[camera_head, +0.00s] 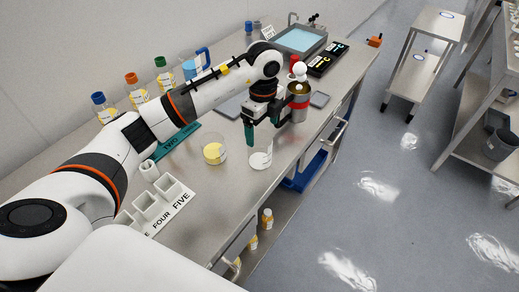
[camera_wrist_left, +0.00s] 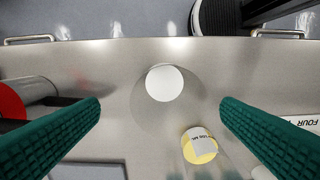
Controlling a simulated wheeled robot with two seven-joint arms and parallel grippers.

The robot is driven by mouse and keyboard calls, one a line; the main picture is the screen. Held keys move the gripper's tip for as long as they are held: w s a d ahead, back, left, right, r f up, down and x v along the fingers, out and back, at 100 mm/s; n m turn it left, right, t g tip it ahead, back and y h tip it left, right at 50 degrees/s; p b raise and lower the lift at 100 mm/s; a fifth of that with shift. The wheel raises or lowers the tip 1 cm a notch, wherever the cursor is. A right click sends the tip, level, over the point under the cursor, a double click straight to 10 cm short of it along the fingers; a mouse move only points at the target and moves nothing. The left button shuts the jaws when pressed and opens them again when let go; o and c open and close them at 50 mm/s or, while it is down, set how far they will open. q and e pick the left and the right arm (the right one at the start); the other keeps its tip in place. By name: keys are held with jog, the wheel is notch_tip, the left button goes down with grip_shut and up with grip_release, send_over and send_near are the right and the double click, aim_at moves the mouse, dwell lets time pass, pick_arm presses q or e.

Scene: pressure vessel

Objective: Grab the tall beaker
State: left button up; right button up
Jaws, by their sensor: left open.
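A clear beaker (camera_head: 261,157) with white contents, which looks like the tall one, stands on the steel bench below my left gripper (camera_head: 263,123). In the left wrist view this beaker (camera_wrist_left: 164,83) is seen from above, its faint clear wall around a white disc. My left gripper's green fingers (camera_wrist_left: 160,112) are wide apart on either side of it, with nothing between them gripped. In the head view the fingertips are near the beaker's rim; I cannot tell whether they touch it. My right gripper is not in view.
A clear beaker with yellow contents (camera_head: 214,152) stands close on the left. A metal vessel (camera_head: 299,105) with red parts is just beyond the gripper. A white labelled rack (camera_head: 163,203) is nearer. Capped bottles (camera_head: 131,88) line the wall. The bench's front edge is right of the beaker.

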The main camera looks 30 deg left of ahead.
aim_at(259, 149)
pick_arm(q)
notch_tip(259, 149, down, 4)
jog(key=shift+f+p, duration=0.1)
jog(key=shift+p, duration=0.45)
jog(key=shift+s+f, duration=0.15)
jog(key=shift+f, duration=0.15)
jog(key=f, duration=0.1)
jog(key=f+p, duration=0.2)
jog(key=shift+s+a+f, duration=0.2)
jog(key=shift+s+f, duration=0.05)
jog(key=shift+s, duration=0.05)
jog(key=shift+f, duration=0.5)
jog(key=shift+w, duration=0.1)
jog(key=c, duration=1.1)
